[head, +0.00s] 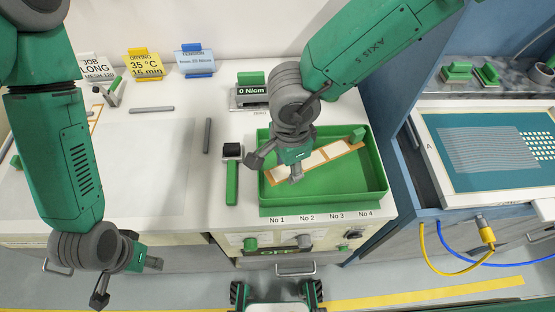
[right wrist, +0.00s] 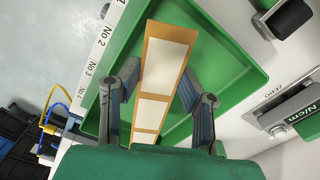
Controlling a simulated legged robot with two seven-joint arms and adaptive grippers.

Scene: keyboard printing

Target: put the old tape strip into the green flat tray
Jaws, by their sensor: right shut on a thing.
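The old tape strip (head: 313,161) is a long tan strip with pale rectangles. It lies slantwise over the green flat tray (head: 350,184) in the head view. The strip (right wrist: 165,62) also shows in the right wrist view, running between the two fingers over the tray (right wrist: 225,50). My right gripper (head: 276,168) is shut on the strip, its fingers at the strip's two long edges near the left end. I cannot tell whether the strip touches the tray floor. My left gripper (head: 128,281) is open and empty, low in front of the bench at the left.
A green-handled tool (head: 232,180) lies left of the tray. A force gauge (head: 250,96) stands behind it. Grey bars (head: 207,135) lie on the white bench. A small green block (head: 357,134) shows at the tray's back right.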

